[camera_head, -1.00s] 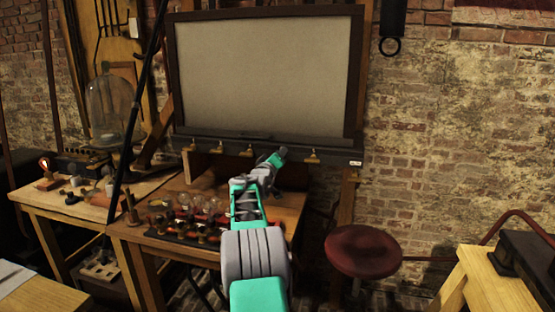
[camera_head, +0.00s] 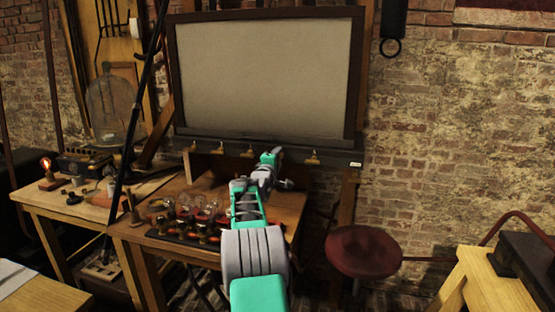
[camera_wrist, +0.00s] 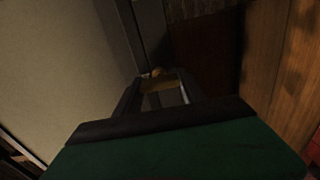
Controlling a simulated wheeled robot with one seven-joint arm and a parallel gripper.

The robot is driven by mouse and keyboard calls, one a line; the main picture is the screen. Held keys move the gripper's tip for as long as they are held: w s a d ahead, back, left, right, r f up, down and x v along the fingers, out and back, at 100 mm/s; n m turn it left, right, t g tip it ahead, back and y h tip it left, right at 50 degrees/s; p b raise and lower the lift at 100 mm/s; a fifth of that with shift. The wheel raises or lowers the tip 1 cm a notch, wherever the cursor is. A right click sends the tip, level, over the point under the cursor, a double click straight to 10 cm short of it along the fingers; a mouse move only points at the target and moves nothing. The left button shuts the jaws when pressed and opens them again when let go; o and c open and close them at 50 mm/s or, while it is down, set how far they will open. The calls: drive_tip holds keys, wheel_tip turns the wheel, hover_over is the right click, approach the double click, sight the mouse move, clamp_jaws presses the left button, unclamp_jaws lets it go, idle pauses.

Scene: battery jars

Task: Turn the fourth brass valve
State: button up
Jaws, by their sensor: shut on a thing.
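A row of small brass valves runs along the dark rail under the big framed board in the head view. The first valve (camera_head: 193,148), second valve (camera_head: 220,149) and third valve (camera_head: 248,152) show to the left of my gripper (camera_head: 277,151). Another valve (camera_head: 312,157) shows to its right. My gripper hides the spot between, where the fourth valve would be. In the wrist view, my gripper (camera_wrist: 163,94) is shut on a brass piece (camera_wrist: 158,82) against the dark rail; only part of it shows between the fingers.
The framed board (camera_head: 265,75) stands above the rail (camera_head: 215,137). Below, the wooden bench (camera_head: 158,193) bears several glass jars (camera_head: 187,206). A red stool (camera_head: 363,251) stands to the right. A glass dome (camera_head: 112,105) is at the back left.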

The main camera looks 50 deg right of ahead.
idle(0.3)
drive_tip(key=o, duration=1.4)
drive_tip(key=shift+c, duration=0.2)
drive_tip(key=shift+a, duration=0.1)
drive_tip(key=b+v, duration=0.1)
drive_tip(key=v, duration=0.6)
drive_tip(key=shift+s+a, duration=0.2)
drive_tip(key=shift+a, duration=0.1)
